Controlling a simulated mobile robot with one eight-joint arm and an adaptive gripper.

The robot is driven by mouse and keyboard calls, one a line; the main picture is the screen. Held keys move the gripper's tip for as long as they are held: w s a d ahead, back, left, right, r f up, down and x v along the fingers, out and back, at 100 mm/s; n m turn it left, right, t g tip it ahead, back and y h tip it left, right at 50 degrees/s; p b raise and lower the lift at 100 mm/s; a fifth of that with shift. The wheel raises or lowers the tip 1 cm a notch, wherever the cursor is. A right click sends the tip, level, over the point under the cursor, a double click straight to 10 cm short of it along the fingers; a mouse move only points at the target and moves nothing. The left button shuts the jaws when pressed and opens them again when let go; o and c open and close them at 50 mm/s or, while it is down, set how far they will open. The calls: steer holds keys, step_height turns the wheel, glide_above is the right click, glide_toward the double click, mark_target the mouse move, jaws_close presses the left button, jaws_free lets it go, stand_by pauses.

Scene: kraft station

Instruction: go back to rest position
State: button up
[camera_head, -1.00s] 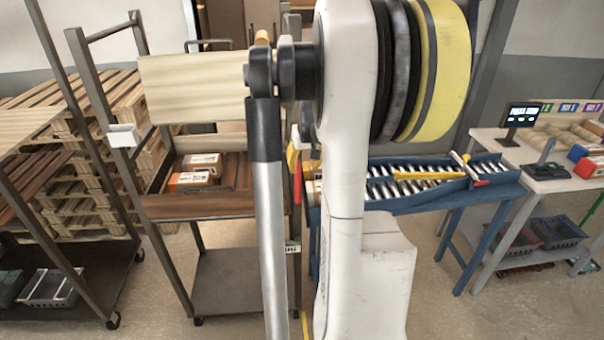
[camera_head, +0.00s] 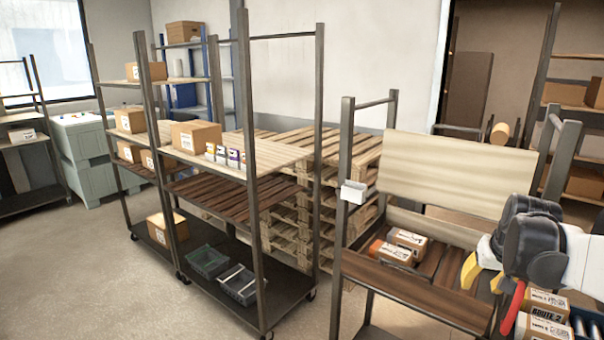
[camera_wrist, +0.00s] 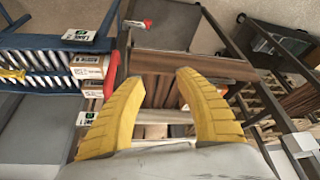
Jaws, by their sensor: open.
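My gripper (camera_wrist: 160,95) shows in the wrist view with its two yellow fingers spread apart and nothing between them. In the head view part of my gripper (camera_head: 490,277) shows at the right, with a yellow finger beside the cart's brown shelf. The wrist view looks down past the fingers at a brown slatted shelf (camera_wrist: 185,64) and grey floor. My dark wrist joint hides part of the cart's right side in the head view.
The cart's brown shelf (camera_head: 430,290) holds orange-and-white boxes (camera_head: 391,253). More boxes (camera_head: 540,328) lie at the lower right, close to my gripper. Left stand a rack with a carton (camera_head: 196,136), stacked pallets (camera_head: 300,215) and bins (camera_head: 208,262). Floor is clear at the left.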

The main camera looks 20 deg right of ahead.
steer(key=s+a+n+t+y+b, duration=0.15)
steer(key=a+n, duration=0.25)
steer(key=a, duration=1.8)
steer(key=s+a+f+n+b, duration=0.1)
steer(key=s+a+f, duration=0.1)
steer(key=a, duration=0.4)
steer(key=s+a+f+n+t+y, duration=0.1)
steer(key=s+a+f, duration=0.1)
steer(key=a, duration=0.5)
steer(key=shift+s+f+b, duration=0.2)
steer(key=shift+s+b, duration=0.2)
steer(key=shift+s, duration=0.45)
steer(key=shift+d+t, duration=0.1)
steer(key=shift+t, duration=0.15)
